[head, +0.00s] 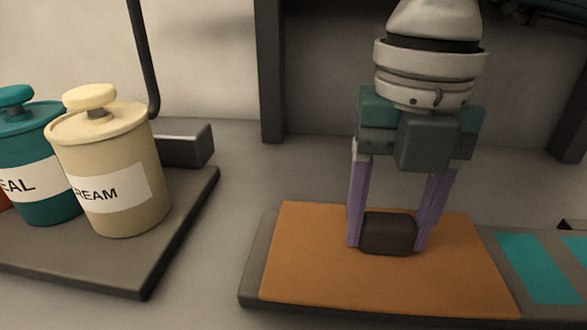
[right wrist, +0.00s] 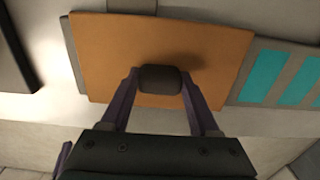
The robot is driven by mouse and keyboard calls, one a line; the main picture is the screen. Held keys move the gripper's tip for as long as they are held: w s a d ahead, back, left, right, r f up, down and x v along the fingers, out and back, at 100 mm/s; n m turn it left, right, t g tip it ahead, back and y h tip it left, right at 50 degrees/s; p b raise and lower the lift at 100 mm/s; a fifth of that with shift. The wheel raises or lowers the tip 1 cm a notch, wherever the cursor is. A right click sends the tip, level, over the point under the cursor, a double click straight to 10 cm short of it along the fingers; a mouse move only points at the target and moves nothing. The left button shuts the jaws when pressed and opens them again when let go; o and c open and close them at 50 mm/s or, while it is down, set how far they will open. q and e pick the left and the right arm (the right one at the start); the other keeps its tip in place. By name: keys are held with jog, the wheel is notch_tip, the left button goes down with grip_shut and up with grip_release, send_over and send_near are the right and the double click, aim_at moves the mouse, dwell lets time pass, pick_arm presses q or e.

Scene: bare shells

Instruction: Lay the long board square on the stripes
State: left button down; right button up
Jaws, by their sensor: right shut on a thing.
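The orange board (head: 310,270) lies flat over the left part of a grey base with teal stripes (head: 537,268). The stripes show only to the right of the board; any beneath it are hidden. My right gripper (head: 388,240) comes from above, its purple fingers shut on the dark block-shaped handle (head: 388,235) on top of the board. In the right wrist view, the handle (right wrist: 160,79) sits between the fingertips, and the board (right wrist: 110,55) looks slightly turned against the base. I cannot tell whether the board touches the base. My left gripper is not in view.
A dark tray (head: 120,276) at the left holds a cream canister (head: 112,165) and a teal canister (head: 40,170), both lidded and labelled. A black post (head: 143,60) rises behind them. A grey gap of counter separates tray and striped base.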

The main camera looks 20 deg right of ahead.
aim_at(390, 219)
jog(key=shift+f, duration=0.25)
jog(key=o, duration=1.5)
jog(key=shift+r, duration=0.1)
jog(key=shift+c, duration=0.2)
notch_tip(390, 219, up, 12)
jog(key=p, duration=0.1)
jog(key=shift+r, duration=0.2)
